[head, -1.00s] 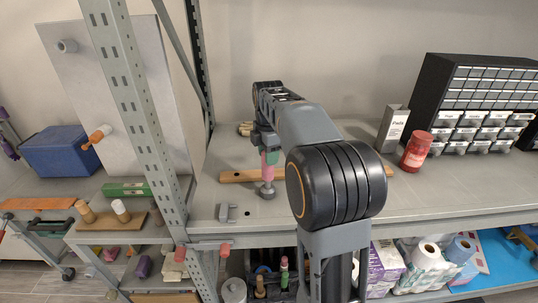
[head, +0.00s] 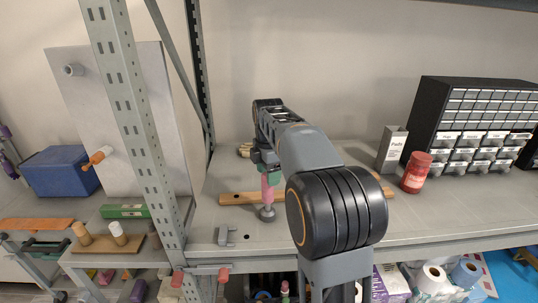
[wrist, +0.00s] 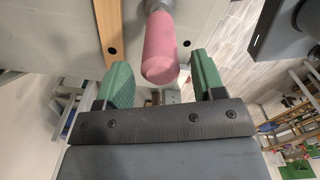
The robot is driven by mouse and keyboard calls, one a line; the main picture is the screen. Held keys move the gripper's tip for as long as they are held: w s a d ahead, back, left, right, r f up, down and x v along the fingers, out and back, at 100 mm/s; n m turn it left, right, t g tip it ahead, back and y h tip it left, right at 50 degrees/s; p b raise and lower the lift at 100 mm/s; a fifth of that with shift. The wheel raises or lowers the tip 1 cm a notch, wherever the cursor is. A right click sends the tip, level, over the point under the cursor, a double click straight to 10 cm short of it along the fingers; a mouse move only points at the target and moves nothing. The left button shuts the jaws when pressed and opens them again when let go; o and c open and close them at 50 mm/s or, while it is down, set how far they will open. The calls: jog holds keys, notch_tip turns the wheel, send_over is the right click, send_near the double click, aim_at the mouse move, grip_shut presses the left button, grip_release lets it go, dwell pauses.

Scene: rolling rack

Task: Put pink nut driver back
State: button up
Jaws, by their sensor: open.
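The pink nut driver (head: 266,190) stands upright on the grey shelf in the head view, its metal end down in a round grey piece (head: 267,214). Its pink handle (wrist: 160,50) also shows in the wrist view, with the rounded end pointing towards my palm. My gripper (head: 268,170) is above and around the handle. In the wrist view my gripper (wrist: 163,80) is open, with one green finger on each side of the handle and a visible gap at both. The lower end of the driver is out of sight in the wrist view.
A wooden strip (head: 238,198) lies behind the driver. A small grey bracket (head: 226,236) and a round hole lie in front. A red jar (head: 416,172), a box (head: 391,149) and a black drawer cabinet (head: 470,125) stand right. A perforated rack post (head: 135,130) rises left.

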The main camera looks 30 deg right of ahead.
notch_tip(320, 180, up, 10)
jog(key=p, duration=0.1)
jog(key=s+a+f+m+t, duration=0.2)
jog(key=s+a+f+m, duration=0.3)
jog(key=s+f+m, duration=0.3)
jog(key=s+a+f+m+t, duration=0.2)
jog(key=s+a+f+m, duration=0.3)
jog(key=s+m, duration=0.5)
jog(key=shift+s+f, duration=0.4)
jog(key=shift+f, duration=0.95)
